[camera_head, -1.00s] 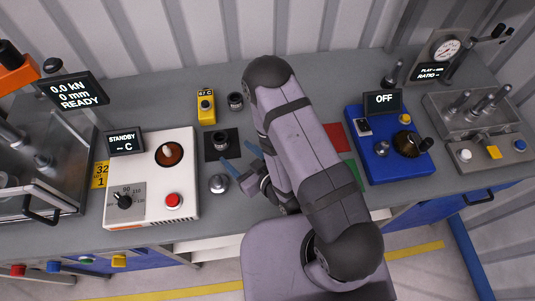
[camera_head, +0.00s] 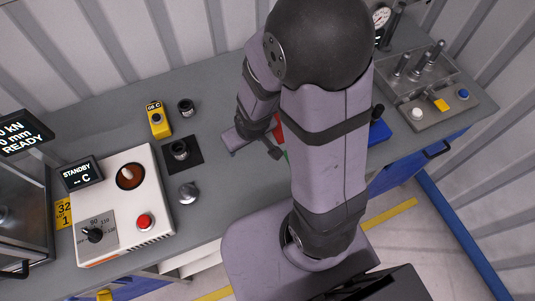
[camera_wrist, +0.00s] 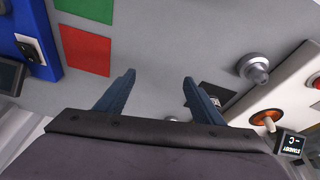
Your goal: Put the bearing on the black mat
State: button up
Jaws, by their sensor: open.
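A square black mat (camera_head: 196,160) lies on the bench in the head view. A short dark round part with a lighter ring on top (camera_head: 179,149) stands on it. A similar dark round part (camera_head: 185,107) stands behind the mat. I cannot tell for sure which of the two is the bearing. My gripper (camera_head: 252,146) is to the right of the mat, low over the bench, and partly hidden by my arm. In the wrist view my gripper (camera_wrist: 158,77) is open with nothing between its blue fingers. The black mat (camera_wrist: 219,92) shows there partly behind the right finger.
A silver knob-like part (camera_head: 188,193) stands in front of the mat. A yellow device (camera_head: 159,119) is behind it, and a white heater-like box (camera_head: 120,205) is to the left. Red (camera_wrist: 85,48) and green (camera_wrist: 88,10) squares and a blue unit (camera_wrist: 35,28) are nearby.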

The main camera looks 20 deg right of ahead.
jog(key=s+d+r+m+g, duration=0.2)
jog(key=s+r, duration=0.4)
jog(key=s, duration=0.3)
jog(key=shift+s+d+r+g, duration=0.2)
jog(key=shift+s+r+g, duration=0.2)
jog(key=shift+g, duration=0.4)
notch_tip(320, 180, down, 3)
jog(key=b, duration=0.3)
jog(key=shift+f, duration=0.1)
